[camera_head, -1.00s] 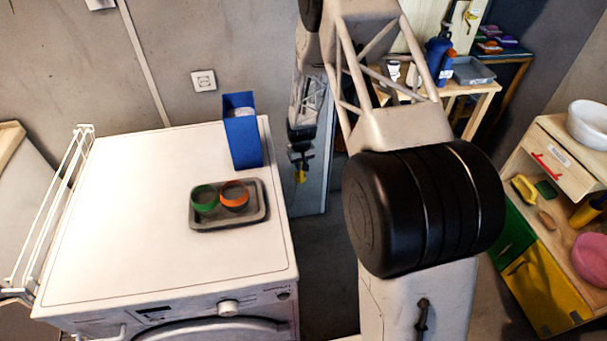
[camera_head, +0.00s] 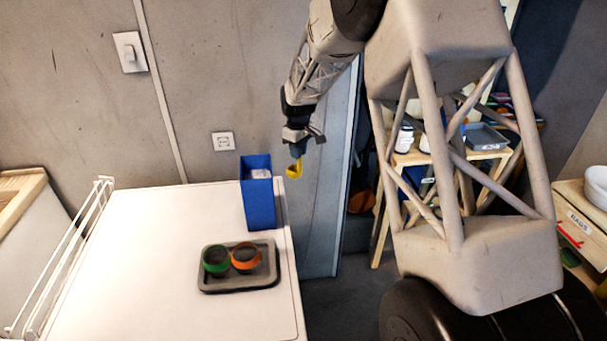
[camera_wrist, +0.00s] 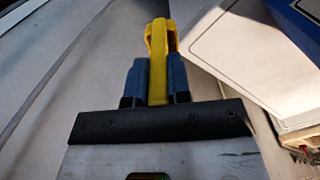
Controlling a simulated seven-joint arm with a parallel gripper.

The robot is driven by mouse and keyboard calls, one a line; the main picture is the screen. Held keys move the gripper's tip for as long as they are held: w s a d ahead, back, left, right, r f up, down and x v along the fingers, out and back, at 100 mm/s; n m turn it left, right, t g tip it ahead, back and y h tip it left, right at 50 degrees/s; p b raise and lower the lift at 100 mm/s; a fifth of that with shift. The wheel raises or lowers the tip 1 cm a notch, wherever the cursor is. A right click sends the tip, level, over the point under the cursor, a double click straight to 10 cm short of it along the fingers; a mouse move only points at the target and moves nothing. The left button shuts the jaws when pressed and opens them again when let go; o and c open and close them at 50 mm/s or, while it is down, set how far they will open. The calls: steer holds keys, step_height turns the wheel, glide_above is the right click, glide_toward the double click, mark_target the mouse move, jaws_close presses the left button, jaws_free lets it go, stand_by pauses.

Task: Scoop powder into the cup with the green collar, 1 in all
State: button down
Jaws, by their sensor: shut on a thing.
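The cup with the green collar (camera_head: 215,262) and the cup with the orange collar (camera_head: 245,258) stand side by side on a grey tray (camera_head: 240,287). Whether the scoop holds powder cannot be told.
The white washer top (camera_head: 130,260) is clear left of the tray. A white rack (camera_head: 60,260) stands along its left side. A wooden shelf (camera_head: 480,160) with bottles and a grey bin (camera_head: 487,137) is behind my arm.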

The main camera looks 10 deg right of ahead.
steer(key=s+a+r+n, duration=0.3)
steer(key=r, duration=0.6)
steer(key=s+a+r+n, duration=0.2)
steer(key=s+a+r, duration=0.15)
steer(key=r, duration=0.45)
steer(key=s+a+r+n, duration=0.4)
steer(key=s+a+r, duration=0.1)
steer(key=s, duration=0.4)
steer(key=shift+s+a+r, duration=0.2)
steer(key=shift+s+a, duration=0.15)
steer(key=shift+a, duration=0.2)
steer(key=shift+f, duration=0.15)
step_height(320, 180, down, 11)
steer(key=shift+f, duration=1.35)
stand_by(1.3)
steer(key=shift+r, duration=0.15)
stand_by(0.3)
